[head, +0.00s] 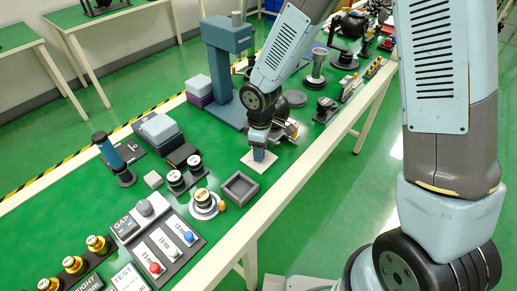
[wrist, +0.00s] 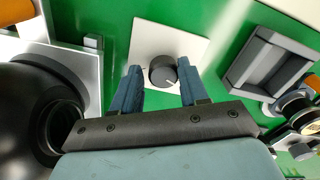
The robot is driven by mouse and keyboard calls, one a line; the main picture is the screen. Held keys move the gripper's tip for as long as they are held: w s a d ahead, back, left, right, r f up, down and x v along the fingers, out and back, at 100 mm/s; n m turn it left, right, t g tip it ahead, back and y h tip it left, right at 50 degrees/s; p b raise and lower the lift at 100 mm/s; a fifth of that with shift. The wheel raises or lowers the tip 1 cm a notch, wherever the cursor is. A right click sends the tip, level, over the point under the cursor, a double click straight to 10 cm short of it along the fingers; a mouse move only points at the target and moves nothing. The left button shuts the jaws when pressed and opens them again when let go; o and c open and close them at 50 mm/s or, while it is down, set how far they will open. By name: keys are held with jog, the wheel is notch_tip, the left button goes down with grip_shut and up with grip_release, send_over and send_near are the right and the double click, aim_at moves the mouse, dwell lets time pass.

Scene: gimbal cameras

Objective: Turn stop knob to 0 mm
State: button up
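A dark round knob (wrist: 163,70) with a light pointer line sits on a white square plate (wrist: 172,42), which also shows in the head view (head: 249,165). The pointer points to the lower right in the wrist view. No readable scale shows, so I cannot tell its setting. My gripper (wrist: 159,65) is open, with one blue finger on each side of the knob. Gaps show between the fingers and the knob, and I see no contact. In the head view my gripper (head: 259,154) is low over the plate and hides the knob.
A grey open tray (head: 239,187) lies just right of the plate in the wrist view. A blue column stand (head: 228,75) is behind my gripper. Round dials (head: 204,199) and a slider panel (head: 157,240) lie nearer on the green table. A large black round part (wrist: 30,110) is at left in the wrist view.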

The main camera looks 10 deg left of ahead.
jog(key=o, duration=0.4)
jog(key=shift+a, duration=0.1)
jog(key=shift+c, duration=0.2)
jog(key=shift+r, duration=0.1)
notch_tip(320, 180, up, 14)
jog(key=shift+f, duration=0.25)
